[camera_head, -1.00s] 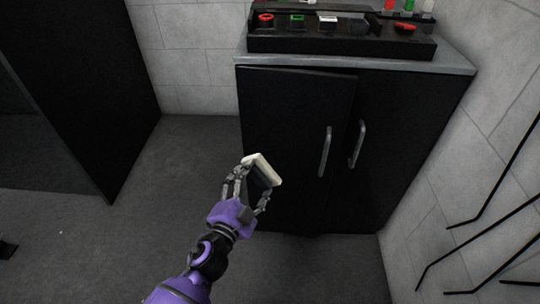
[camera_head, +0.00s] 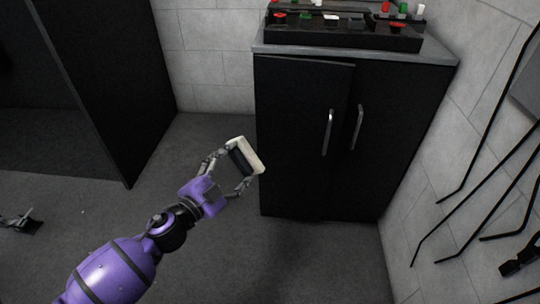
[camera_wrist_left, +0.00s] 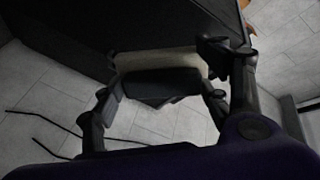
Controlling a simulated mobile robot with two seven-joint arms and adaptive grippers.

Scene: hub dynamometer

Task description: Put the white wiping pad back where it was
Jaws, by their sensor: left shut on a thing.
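The white wiping pad (camera_head: 248,152) has a pale face and a dark back part. My left gripper (camera_head: 230,168) is shut on it and holds it in the air in front of the black cabinet's left side. In the left wrist view the pad (camera_wrist_left: 160,61) shows between the two fingers of the left gripper (camera_wrist_left: 160,88), with its dark part toward the palm. My right gripper is not clearly visible in either view.
A black cabinet (camera_head: 300,130) with two handled doors stands ahead. A black tray (camera_head: 340,37) with several coloured items sits on its grey top (camera_head: 440,52). A tall dark panel (camera_head: 110,80) is at left. Black rods (camera_head: 480,130) are along the right wall. Floor between is clear.

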